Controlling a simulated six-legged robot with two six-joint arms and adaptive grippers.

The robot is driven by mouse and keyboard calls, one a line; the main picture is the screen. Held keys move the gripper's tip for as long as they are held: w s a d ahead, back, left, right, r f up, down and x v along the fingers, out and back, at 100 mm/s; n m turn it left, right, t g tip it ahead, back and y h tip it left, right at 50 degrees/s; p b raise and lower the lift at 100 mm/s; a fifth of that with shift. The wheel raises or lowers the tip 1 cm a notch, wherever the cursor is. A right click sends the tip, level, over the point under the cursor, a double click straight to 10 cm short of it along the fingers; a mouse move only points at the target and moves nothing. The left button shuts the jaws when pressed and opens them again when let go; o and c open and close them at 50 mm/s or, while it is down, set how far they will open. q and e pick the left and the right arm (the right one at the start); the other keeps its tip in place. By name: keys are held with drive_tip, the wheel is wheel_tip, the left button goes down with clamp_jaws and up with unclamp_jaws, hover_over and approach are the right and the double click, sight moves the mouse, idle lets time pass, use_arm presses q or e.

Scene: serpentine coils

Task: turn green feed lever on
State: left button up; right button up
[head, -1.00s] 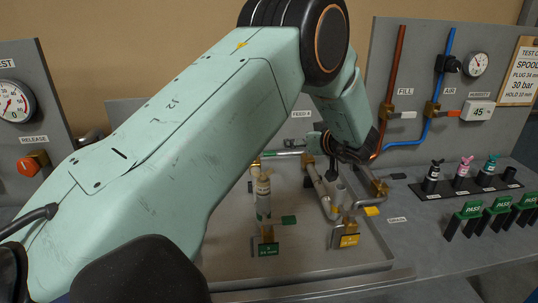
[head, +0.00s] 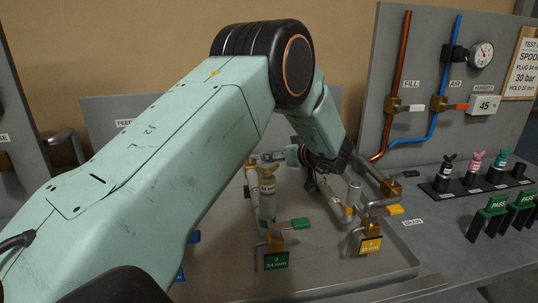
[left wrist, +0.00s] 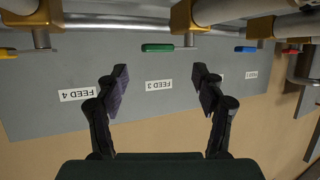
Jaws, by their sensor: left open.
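In the left wrist view, a green lever (left wrist: 158,47) lies sideways beneath a brass-coloured valve and a pipe, beside the label FEED 3 (left wrist: 158,86). My left gripper (left wrist: 161,80) is open and empty. Its two black fingers stand either side of the FEED 3 label, with the green lever past their tips, in line with the gap; no contact shows. In the head view my left gripper (head: 305,160) is small and dark at the back of the tray, partly hidden by its wrist. My right gripper is out of view.
In the left wrist view, a yellow lever (left wrist: 8,52) is left of the green one; a blue lever (left wrist: 246,49) and a red one (left wrist: 290,51) are right. In the head view, pipes and a yellow-tagged fitting (head: 369,245) stand in the metal tray (head: 330,272).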

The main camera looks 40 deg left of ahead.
use_arm(q)
drive_tip(key=x, duration=0.4)
drive_tip(key=shift+w+a+f, duration=0.15)
drive_tip(key=shift+w+a, duration=0.05)
drive_tip(key=shift+w, duration=0.05)
drive_tip(key=shift+w+f, duration=0.1)
drive_tip(key=c, duration=0.3)
drive_tip(key=shift+s, duration=0.25)
drive_tip(key=c, duration=0.5)
drive_tip(key=shift+w+d, duration=0.1)
drive_tip(key=c, duration=0.4)
clamp_jaws()
